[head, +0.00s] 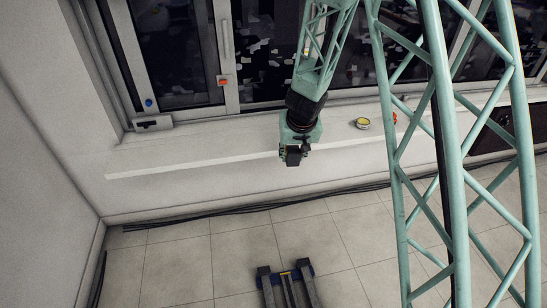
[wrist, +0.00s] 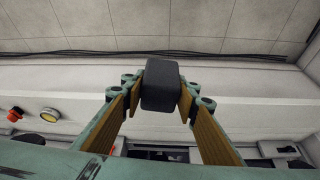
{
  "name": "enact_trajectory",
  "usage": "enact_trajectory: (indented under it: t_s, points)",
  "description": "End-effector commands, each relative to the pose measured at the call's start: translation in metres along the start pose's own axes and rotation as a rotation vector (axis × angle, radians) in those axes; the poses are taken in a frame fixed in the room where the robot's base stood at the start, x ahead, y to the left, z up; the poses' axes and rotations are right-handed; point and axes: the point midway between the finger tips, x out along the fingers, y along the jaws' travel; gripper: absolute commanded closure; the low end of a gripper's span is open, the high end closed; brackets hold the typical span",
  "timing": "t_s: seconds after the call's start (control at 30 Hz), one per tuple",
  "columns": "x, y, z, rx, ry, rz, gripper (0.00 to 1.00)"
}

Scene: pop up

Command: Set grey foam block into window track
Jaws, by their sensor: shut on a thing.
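My gripper (head: 294,150) hangs in front of the window sill in the head view, below the arm's black wrist joint. In the wrist view, its two fingers (wrist: 160,92) are closed against the sides of the dark grey foam block (wrist: 160,82). The block also shows as a small dark shape at the gripper's end in the head view (head: 293,157). The window's lower frame (head: 190,113), where the track would be, runs behind the sill, left of and beyond the gripper. The track's groove is too small to make out. The block is apart from the window frame.
The white sill (head: 200,150) is mostly clear. A dark fitting (head: 152,124) is at the left corner. Black cables (head: 250,207) run along the wall base; forks (head: 288,285) stand on the floor.

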Motion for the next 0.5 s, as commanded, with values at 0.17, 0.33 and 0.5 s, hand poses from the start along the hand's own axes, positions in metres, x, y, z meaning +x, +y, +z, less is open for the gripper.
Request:
enact_trajectory:
  t_s: [0.17,0.33,0.5]
  points:
    - [-0.009,0.036,0.003,0.012,-0.005,0.009,0.78]
    - [-0.014,0.056,0.005,0.02,-0.01,0.014,0.78]
    - [-0.018,0.073,0.007,0.026,-0.014,0.018,0.78]
